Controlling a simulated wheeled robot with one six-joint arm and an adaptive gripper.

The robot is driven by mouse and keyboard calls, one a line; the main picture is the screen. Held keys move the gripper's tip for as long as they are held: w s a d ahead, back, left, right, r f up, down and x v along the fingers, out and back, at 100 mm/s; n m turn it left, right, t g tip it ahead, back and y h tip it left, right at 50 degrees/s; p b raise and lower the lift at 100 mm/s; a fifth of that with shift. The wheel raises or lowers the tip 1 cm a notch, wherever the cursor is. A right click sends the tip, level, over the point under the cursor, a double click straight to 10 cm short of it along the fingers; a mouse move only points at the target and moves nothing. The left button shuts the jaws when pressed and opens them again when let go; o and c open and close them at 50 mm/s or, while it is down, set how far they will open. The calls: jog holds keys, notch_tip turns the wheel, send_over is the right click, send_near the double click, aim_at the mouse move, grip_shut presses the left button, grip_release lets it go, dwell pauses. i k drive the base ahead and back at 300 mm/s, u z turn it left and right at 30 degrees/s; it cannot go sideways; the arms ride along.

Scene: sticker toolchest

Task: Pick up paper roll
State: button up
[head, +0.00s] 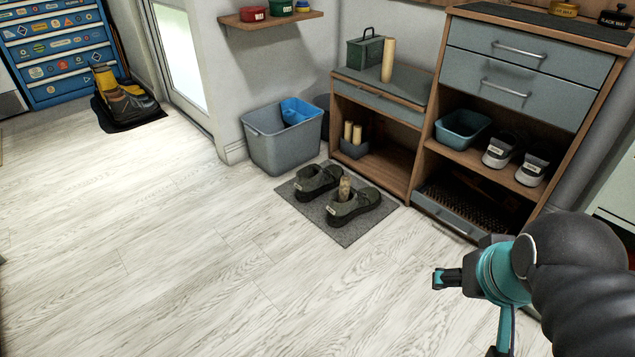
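Several tan rolls that look like paper rolls are in the head view. One tall roll (388,60) stands upright on the low cabinet top, beside a green metal box. A shorter, darker roll (345,188) stands at the shoes on the grey mat; whether it is in a shoe or between them I cannot tell. Two more rolls (352,133) stand in a small grey bin on the cabinet's lower shelf. My gripper (468,315) is at the lower right, well apart from all rolls. Its fingers are spread wide with nothing visible between them.
The mat (347,237) with dark shoes lies before the cabinet (400,158). A grey bin (285,150) holding something blue stands to its left. Drawers and shelves with white-toed shoes (516,157) are at the right. Boots (122,95) stand far left. The middle floor is clear.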

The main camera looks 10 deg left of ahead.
aim_at(390, 42)
jog(key=u, duration=0.1)
jog(key=i, duration=2)
jog(key=u, duration=0.5)
